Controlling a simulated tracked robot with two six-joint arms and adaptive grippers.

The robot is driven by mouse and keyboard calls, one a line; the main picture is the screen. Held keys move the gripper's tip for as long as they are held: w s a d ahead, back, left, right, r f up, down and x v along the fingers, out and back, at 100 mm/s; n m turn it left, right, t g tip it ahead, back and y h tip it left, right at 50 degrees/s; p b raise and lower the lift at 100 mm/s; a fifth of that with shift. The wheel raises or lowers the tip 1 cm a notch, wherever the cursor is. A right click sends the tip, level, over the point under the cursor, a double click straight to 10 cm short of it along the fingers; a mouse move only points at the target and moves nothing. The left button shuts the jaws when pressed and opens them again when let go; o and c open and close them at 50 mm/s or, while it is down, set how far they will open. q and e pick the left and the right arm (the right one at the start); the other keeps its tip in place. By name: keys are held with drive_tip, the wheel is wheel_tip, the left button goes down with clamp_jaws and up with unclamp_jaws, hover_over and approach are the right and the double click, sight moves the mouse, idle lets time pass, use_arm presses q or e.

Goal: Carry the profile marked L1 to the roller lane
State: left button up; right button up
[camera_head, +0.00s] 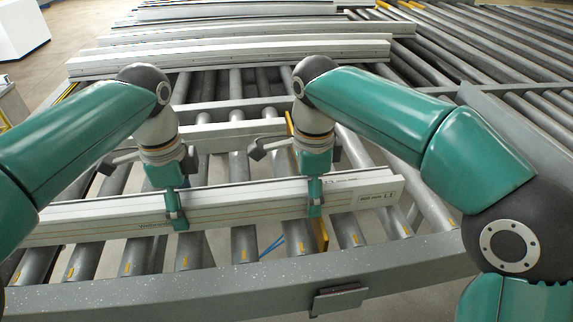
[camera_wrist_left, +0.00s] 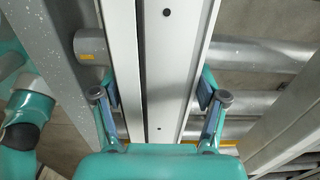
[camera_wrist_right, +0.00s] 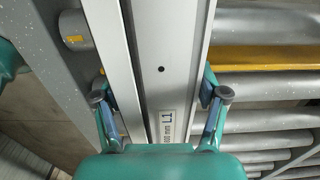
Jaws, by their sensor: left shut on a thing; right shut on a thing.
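The long light-grey profile marked L1 (camera_head: 255,199) lies across the picture above the near rollers in the head view, its printed label near its right end. The label also shows on the profile in the right wrist view (camera_wrist_right: 172,100). My left gripper (camera_head: 176,209) is shut on the profile left of the middle. My right gripper (camera_head: 314,196) is shut on it nearer the labelled end. In the left wrist view the profile (camera_wrist_left: 165,60) runs between both fingers. I cannot tell whether its underside touches the rollers.
Grey rollers (camera_head: 244,243) run under the profile. A speckled front rail (camera_head: 220,295) with a small bracket (camera_head: 338,299) borders them. Several other profiles (camera_head: 235,56) lie at the back. More rollers (camera_head: 480,50) spread at the upper right. A blue strip (camera_head: 272,247) shows below the profile.

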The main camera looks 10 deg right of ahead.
use_arm(q)
drive_tip(key=shift+f, duration=0.4)
use_arm(e)
drive_tip(key=shift+f, duration=0.45)
use_arm(q)
drive_tip(key=o, duration=1.4)
use_arm(e)
drive_tip(key=o, duration=1.4)
use_arm(q)
drive_tip(key=o, duration=0.4)
use_arm(e)
drive_tip(key=o, duration=0.4)
drive_tip(key=shift+s, duration=0.1)
use_arm(q)
wheel_tip(320, 180, up, 7)
drive_tip(key=shift+r, duration=0.1)
use_arm(e)
drive_tip(key=shift+r, duration=0.1)
use_arm(q)
drive_tip(key=shift+r, duration=0.1)
use_arm(e)
drive_tip(key=shift+r, duration=0.5)
wheel_tip(320, 180, up, 11)
drive_tip(key=shift+f, duration=0.1)
